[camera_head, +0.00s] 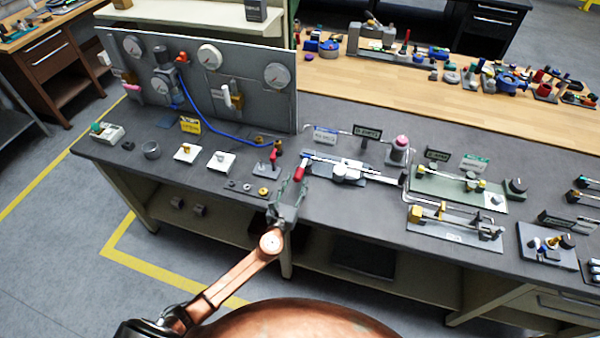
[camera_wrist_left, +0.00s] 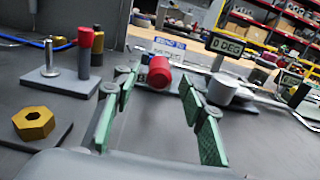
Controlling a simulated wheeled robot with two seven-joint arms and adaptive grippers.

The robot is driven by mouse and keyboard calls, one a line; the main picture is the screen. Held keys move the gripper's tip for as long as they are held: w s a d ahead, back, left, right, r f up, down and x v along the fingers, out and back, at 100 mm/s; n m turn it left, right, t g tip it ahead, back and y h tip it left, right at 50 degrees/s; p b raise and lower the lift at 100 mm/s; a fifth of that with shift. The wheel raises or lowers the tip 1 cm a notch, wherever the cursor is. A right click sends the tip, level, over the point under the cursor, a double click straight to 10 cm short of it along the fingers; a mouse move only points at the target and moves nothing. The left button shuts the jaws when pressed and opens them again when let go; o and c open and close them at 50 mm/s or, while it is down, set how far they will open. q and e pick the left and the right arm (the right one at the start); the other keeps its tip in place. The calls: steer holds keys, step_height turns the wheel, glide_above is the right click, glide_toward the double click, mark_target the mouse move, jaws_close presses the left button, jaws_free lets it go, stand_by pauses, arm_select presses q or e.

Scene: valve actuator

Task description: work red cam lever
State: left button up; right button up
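The red cam lever (camera_head: 301,169) shows as a red grip at the left end of a grey-and-white valve fixture (camera_head: 348,170) on the dark bench. In the left wrist view the red grip (camera_wrist_left: 158,73) points toward me, just beyond and between the fingers. My left gripper (camera_head: 292,184) is open and empty, its green-padded fingers spread at the near side of the grip. The fingers also show in the left wrist view (camera_wrist_left: 155,100), apart from the grip. Most of the lever's arm is hidden behind its grip. My right gripper is not in view.
A small stand with a red-topped peg (camera_wrist_left: 85,38) is left of the fingers. A brass hex nut (camera_wrist_left: 34,122) lies nearer. A "0 DEG" display (camera_wrist_left: 232,46) stands behind the fixture. A gauge panel (camera_head: 205,85) with a blue hose rises at the back left.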

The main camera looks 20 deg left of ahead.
mark_target(300, 172)
arm_select(q)
steer(key=w, duration=0.5)
steer(key=shift+w+d, duration=0.1)
steer(key=shift+w, duration=0.05)
steer(key=shift+c, duration=0.6)
jaws_close()
